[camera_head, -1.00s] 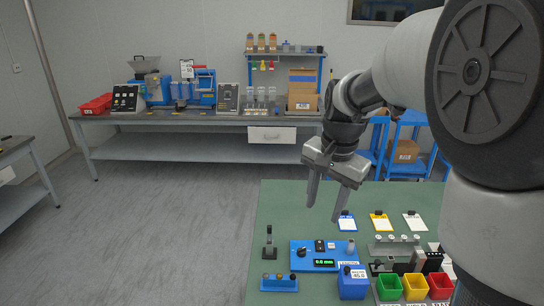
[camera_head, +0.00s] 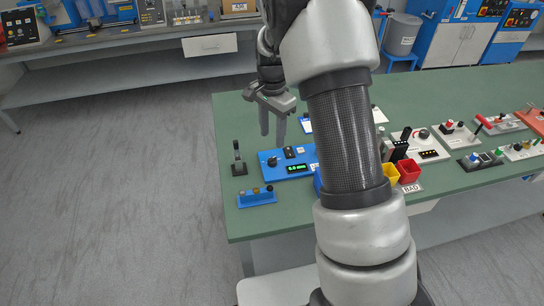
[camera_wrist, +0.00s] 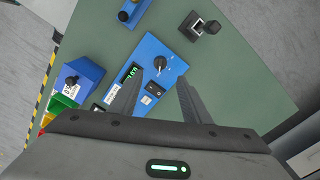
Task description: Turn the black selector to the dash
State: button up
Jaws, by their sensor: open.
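The black selector (camera_head: 272,161) is a round knob on the left part of a blue panel (camera_head: 300,170) with a lit green display. In the wrist view the selector (camera_wrist: 160,62) shows just past and between my fingertips, with tiny pale marks around it that I cannot read. My gripper (camera_head: 272,136) points down with its fingers apart and empty, above and behind the panel. In the wrist view my gripper (camera_wrist: 160,79) is above the panel, apart from the knob.
A black lever on a base (camera_head: 238,160) stands left of the panel. A small blue block with knobs (camera_head: 257,197) lies in front. Yellow and red bins (camera_head: 408,172) and several other devices stand to the right. The green table (camera_head: 232,110) is bare at its back left.

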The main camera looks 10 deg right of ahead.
aim_at(272, 158)
notch_tip(272, 158, down, 10)
jog(key=shift+f, duration=0.1)
dwell(0.4)
jog(key=shift+b, duration=0.3)
jog(key=c, duration=1)
